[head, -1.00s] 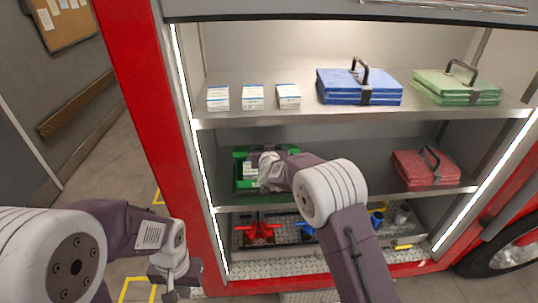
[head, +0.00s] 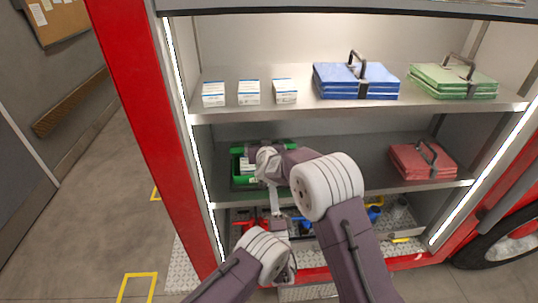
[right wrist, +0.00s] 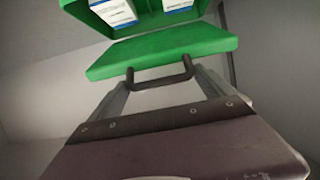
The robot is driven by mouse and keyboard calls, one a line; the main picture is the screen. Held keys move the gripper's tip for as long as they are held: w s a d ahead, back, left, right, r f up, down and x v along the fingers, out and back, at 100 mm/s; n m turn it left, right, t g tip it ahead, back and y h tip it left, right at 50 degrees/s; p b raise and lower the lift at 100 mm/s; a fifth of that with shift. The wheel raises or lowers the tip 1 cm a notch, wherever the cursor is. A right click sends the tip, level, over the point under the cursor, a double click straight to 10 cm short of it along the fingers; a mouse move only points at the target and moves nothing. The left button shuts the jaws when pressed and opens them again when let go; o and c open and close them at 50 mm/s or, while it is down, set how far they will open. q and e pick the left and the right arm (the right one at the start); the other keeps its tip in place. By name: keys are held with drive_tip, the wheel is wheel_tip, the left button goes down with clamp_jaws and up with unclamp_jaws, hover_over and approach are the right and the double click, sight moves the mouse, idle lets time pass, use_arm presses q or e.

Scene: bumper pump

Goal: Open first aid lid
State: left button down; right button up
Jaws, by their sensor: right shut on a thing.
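The green first aid case (head: 236,168) sits on the left of the middle shelf, partly hidden behind my right arm. White boxes show inside it, also in the right wrist view (right wrist: 115,12). In that view the green lid (right wrist: 165,48) is apart from the box part, with a gap between them, so the case stands open. Its dark handle (right wrist: 160,82) is between the fingers of my right gripper (right wrist: 162,76), which is shut on it. My left gripper (head: 278,222) is below and in front of the case, near the shelf edge; its fingers are not clear.
Red and blue fittings sit in the bottom bay.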

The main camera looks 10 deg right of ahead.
use_arm(q)
drive_tip(key=x, duration=1.4)
use_arm(e)
drive_tip(key=shift+r, duration=0.15)
use_arm(q)
drive_tip(key=shift+r, duration=0.1)
